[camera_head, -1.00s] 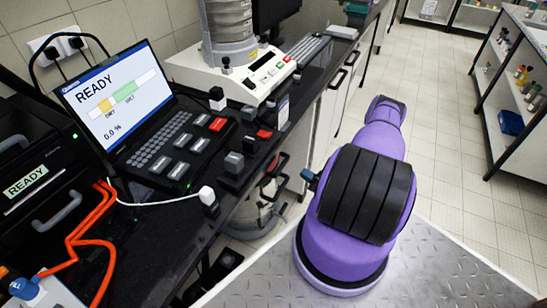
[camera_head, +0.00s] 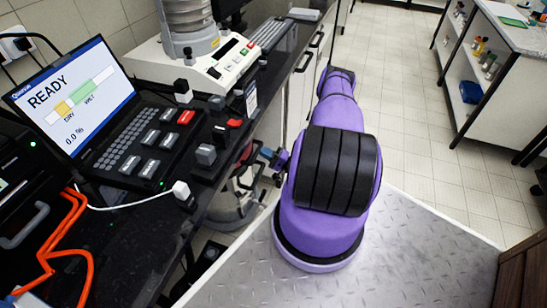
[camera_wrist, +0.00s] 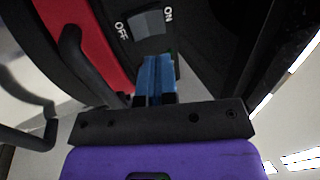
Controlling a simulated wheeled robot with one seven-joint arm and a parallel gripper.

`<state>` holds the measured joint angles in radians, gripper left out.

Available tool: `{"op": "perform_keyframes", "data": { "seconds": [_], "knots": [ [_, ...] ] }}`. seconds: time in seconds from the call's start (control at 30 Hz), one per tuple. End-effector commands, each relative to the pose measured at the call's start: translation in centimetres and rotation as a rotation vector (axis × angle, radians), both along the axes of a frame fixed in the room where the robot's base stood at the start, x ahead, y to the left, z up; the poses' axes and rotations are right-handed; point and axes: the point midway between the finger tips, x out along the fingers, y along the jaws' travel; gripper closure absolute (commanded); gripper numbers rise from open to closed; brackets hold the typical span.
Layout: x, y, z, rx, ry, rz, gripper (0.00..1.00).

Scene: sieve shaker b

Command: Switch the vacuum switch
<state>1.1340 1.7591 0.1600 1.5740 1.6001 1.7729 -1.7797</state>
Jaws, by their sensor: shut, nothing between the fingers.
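The vacuum switch (camera_wrist: 149,23) is a grey rocker on a dark panel, marked OFF on the left and ON on the right, at the top of the wrist view. My gripper (camera_wrist: 155,62) has its blue fingers together and empty, just below the switch in that view; I cannot tell whether they touch it. The vacuum (camera_head: 238,202) stands below the bench edge in the head view, partly hidden by the bench. In the head view my gripper (camera_head: 267,154) shows as a small blue piece beside the vacuum's top.
The vacuum's red cover (camera_wrist: 88,38) and curved black handle (camera_wrist: 75,50) lie close left of my fingers. The black bench (camera_head: 140,235) overhangs the vacuum, carrying a laptop (camera_head: 75,95) and a sieve shaker (camera_head: 195,60). Open floor (camera_head: 390,100) lies to the right.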

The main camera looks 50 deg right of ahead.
Motion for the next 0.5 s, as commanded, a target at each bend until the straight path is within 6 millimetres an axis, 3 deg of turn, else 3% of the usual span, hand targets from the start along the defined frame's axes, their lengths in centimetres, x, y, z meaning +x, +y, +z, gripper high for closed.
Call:
{"op": "perform_keyframes", "data": {
  "seconds": [0.2, 0.5],
  "knots": [
    [3.4, 1.3, 1.3, -0.001, 0.000, 0.003, 1.00],
    [5.8, 2.0, 2.2, -0.001, 0.001, 0.001, 1.00]
  ]
}}
